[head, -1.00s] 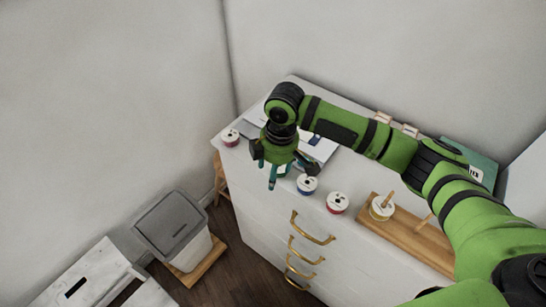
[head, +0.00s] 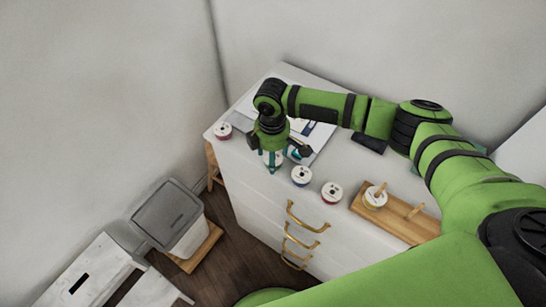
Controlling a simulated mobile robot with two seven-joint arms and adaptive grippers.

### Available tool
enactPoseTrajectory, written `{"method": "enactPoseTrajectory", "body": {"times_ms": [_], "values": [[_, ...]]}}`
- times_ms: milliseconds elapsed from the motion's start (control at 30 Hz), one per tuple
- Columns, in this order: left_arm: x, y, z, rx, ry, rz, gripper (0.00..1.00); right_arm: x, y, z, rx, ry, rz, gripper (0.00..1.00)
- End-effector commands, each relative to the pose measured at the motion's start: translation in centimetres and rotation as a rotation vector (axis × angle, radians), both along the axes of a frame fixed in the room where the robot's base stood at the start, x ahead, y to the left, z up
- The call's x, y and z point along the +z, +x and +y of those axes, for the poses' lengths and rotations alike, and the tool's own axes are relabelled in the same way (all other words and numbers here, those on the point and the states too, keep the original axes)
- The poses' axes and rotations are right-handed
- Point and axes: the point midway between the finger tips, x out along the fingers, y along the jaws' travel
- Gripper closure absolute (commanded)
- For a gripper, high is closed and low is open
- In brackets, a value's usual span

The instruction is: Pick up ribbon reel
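Several small ribbon reels stand along the front of the white cabinet top (head: 340,165): a red reel (head: 223,131) at the left end, a blue reel (head: 301,175), another red reel (head: 331,192) and a yellow one (head: 375,197) on a wooden peg stand. My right gripper (head: 270,161) points down at the cabinet's front edge, left of the blue reel. Its fingers look spread around another whitish reel (head: 273,157), mostly hidden by them. Contact with that reel cannot be made out. My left gripper is out of view.
The wooden stand (head: 400,224) with pegs lies at the right. Papers and a dark flat item (head: 370,143) lie behind the reels. Brass drawer handles (head: 305,219) stick out in front. A grey-lidded bin (head: 168,215) stands on the floor at the left.

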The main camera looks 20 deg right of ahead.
Motion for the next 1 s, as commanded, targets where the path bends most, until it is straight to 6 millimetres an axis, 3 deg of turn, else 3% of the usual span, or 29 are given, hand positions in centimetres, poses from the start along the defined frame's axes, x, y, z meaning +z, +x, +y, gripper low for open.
{"method": "enactPoseTrajectory", "body": {"times_ms": [100, 200, 667, 833, 933, 1000], "values": [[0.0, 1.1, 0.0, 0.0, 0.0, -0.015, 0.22, 0.0, 0.0, 0.0, 0.0, 0.0, 0.0, 0.4], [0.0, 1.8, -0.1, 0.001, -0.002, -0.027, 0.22, 0.0, 0.0, 0.0, 0.0, 0.001, 0.0, 0.74], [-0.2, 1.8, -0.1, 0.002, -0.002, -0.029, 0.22, 0.4, 0.1, 0.0, 0.0, 0.002, -0.002, 0.74], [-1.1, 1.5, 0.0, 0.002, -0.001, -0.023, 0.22, 2.0, 0.1, 0.0, 0.001, 0.003, -0.004, 0.74], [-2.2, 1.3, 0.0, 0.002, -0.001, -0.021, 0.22, 4.0, 0.2, 0.1, 0.002, 0.003, -0.009, 0.74], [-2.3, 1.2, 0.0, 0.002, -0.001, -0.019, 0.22, 4.7, -1.2, -0.7, 0.001, 0.002, -0.001, 0.74]]}}
